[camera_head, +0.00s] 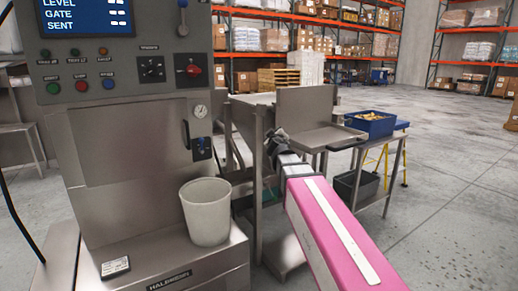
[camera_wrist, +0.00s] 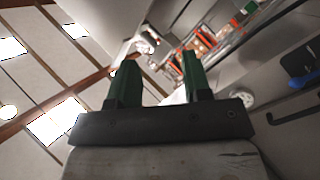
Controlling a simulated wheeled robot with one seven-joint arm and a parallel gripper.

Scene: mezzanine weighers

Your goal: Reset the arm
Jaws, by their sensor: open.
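My gripper (camera_wrist: 160,62) shows in the wrist view with its two green fingers apart and nothing between them. Beyond the fingers are the ceiling lights, the orange racking and a grey metal surface. In the head view my pink and white arm reaches from the lower right toward the steel stand in the middle. Its dark far end is beside the stand, and the gripper's fingers cannot be made out there.
A grey control cabinet (camera_head: 130,138) fills the left, with a pale bucket (camera_head: 207,212) on its ledge. A steel tray (camera_head: 318,137) and a blue bin (camera_head: 369,124) on a side table stand near my arm. Open floor (camera_head: 462,185) lies to the right.

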